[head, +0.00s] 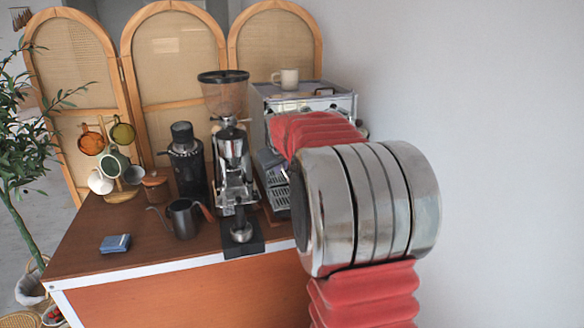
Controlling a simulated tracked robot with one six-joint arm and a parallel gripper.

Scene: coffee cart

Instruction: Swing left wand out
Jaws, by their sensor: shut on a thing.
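The espresso machine (345,103) stands at the back right of the cart, a silver box with a cup on top. My red-sleeved arm and its large metal joint cover most of its front. My gripper (271,163) shows only in part, as a small dark grey shape at the machine's left front, above the drip tray (278,196). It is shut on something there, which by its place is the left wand. The wand itself is too small and too covered to make out, so its angle cannot be told. The right side of the machine's front is hidden.
A coffee grinder (232,150) stands close left of my gripper. Further left are a black grinder (187,160), a dark kettle (183,218), a mug tree (118,165) and a blue box (115,243).

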